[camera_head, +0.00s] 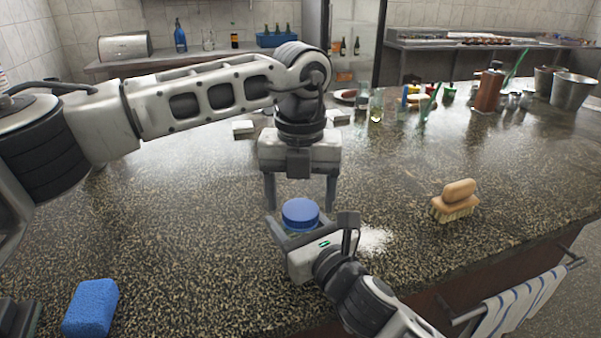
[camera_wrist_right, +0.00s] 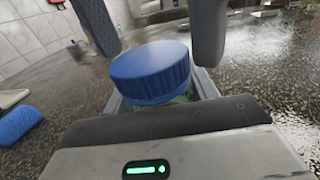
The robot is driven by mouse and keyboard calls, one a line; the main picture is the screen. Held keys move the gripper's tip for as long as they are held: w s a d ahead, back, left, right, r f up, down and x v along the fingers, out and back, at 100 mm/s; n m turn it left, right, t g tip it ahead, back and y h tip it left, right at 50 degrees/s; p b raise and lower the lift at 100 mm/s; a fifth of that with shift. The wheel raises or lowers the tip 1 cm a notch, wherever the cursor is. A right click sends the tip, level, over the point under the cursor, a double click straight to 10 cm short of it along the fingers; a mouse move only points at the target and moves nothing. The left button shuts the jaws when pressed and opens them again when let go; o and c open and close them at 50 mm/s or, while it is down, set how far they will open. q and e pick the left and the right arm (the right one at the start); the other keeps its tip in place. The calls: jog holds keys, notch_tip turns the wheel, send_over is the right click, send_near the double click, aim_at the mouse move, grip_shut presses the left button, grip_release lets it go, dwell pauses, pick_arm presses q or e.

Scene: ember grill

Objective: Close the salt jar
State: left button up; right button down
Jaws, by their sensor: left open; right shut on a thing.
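The salt jar (camera_head: 299,228) stands upright on the counter, with its blue lid (camera_head: 300,212) sitting on top. The lid also shows large in the right wrist view (camera_wrist_right: 151,70); I cannot tell how tightly it is seated. My right gripper (camera_head: 298,231) is shut on the jar's body below the lid, coming from the near side. My left gripper (camera_head: 300,206) points down from above, open, with one finger on each side of the lid and apart from it. The jar's lower body is mostly hidden by my right gripper.
A blue sponge (camera_head: 90,307) lies at the near left. A wooden brush (camera_head: 456,200) lies to the right. A striped towel (camera_head: 520,305) hangs off the front edge.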

pick_arm(q)
jog(key=shift+f, duration=0.65)
jog(key=c, duration=1)
jog(key=m, duration=1.9)
jog(key=o, duration=1.2)
jog(key=shift+r, duration=0.1)
